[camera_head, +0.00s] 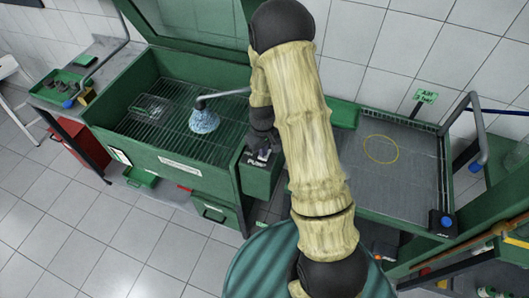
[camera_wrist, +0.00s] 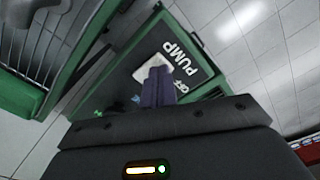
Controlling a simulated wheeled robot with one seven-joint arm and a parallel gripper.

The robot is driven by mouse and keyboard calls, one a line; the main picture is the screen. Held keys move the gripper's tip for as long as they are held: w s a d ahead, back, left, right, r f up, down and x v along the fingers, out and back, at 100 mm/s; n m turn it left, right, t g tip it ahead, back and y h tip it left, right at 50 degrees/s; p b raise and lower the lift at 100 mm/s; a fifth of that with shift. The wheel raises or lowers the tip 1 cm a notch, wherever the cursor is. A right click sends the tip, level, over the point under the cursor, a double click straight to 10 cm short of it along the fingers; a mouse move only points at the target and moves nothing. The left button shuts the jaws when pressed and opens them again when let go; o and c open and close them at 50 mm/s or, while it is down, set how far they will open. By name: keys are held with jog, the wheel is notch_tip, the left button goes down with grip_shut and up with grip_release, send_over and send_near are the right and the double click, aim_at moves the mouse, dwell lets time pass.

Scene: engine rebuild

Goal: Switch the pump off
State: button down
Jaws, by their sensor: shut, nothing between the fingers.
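The pump box (camera_head: 262,178) is a dark green box with a black PUMP label at the right front of the green wash basin. In the wrist view the black label (camera_wrist: 185,62) reads PUMP, with smaller lettering partly covered. A white switch part (camera_wrist: 146,70) lies beside the label, partly hidden behind my fingers. My gripper (camera_wrist: 158,72) is shut and empty, its tips over or against the white part; I cannot tell whether they touch. In the head view my gripper (camera_head: 262,150) is at the box top. The switch's position is not clear.
A bluish-white spray (camera_head: 204,121) hangs below the spout (camera_head: 225,95) over the basin grate (camera_head: 165,125). The basin's green lid (camera_head: 195,20) stands open. To the right is a grey table (camera_head: 400,180) with a yellow ring. A red cabinet (camera_head: 72,150) stands at left.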

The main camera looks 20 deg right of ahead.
jog(key=shift+f+b, duration=0.4)
jog(key=shift+f, duration=0.15)
dwell(0.4)
jog(key=shift+r, duration=0.1)
jog(key=shift+r+p, duration=2.55)
jog(key=shift+r, duration=0.85)
jog(key=shift+s, duration=0.1)
jog(key=s+r+m+t+b, duration=0.2)
jog(key=s+r+m+b, duration=0.1)
jog(key=s+r, duration=1.1)
jog(key=shift+s+m+t+b, duration=0.15)
jog(key=shift+m+t+b, duration=0.2)
jog(key=shift+m, duration=0.55)
